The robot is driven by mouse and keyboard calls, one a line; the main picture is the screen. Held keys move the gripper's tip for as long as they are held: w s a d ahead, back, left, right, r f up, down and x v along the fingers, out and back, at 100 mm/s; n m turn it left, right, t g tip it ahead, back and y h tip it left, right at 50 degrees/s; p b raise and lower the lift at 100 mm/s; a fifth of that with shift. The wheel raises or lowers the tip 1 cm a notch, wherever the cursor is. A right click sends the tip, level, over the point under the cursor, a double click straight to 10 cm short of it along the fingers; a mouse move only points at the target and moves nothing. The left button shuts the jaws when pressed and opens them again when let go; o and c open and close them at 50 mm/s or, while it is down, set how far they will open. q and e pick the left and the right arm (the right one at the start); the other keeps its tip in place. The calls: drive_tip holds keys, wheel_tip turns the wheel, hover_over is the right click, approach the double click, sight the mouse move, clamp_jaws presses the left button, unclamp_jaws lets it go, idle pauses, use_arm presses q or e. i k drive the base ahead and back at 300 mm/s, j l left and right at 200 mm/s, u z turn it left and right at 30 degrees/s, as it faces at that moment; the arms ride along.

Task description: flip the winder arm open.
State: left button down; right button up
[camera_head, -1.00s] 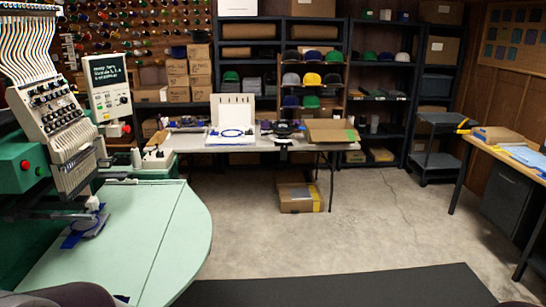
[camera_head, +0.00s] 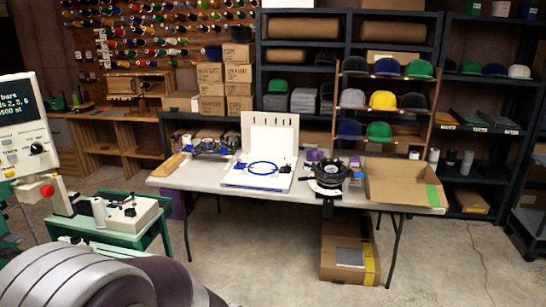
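A cream, box-like device with small dark knobs (camera_head: 128,214), which looks like the winder, sits on a green stand (camera_head: 110,240) at the left. A white spool-like cylinder (camera_head: 99,211) stands on its left side. The winder arm is too small to make out, so I cannot tell whether it is open or shut. Neither of my grippers is in view. Part of my own grey arm fills the lower left corner, well in front of the stand.
A folding table (camera_head: 210,179) stands mid-room with a white board and blue hoop (camera_head: 262,165), a black round fixture (camera_head: 328,178) and an open cardboard box (camera_head: 402,184). A control panel (camera_head: 28,130) is at far left.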

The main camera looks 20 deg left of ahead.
sight(132, 193)
drive_tip(key=i+u, duration=0.2)
drive_tip(key=i, duration=0.35)
drive_tip(key=i+u, duration=0.25)
drive_tip(key=i, duration=0.3)
drive_tip(key=i+l+u, duration=0.2)
drive_tip(key=i, duration=0.35)
drive_tip(key=i+j+u, duration=0.2)
drive_tip(key=u, duration=0.3)
drive_tip(key=i+u, duration=0.45)
drive_tip(key=i+l+u, duration=0.1)
drive_tip(key=i+u, duration=0.25)
drive_tip(key=u, duration=0.15)
drive_tip(key=i+l+u, duration=0.15)
drive_tip(key=i+u, duration=0.15)
drive_tip(key=u, duration=0.2)
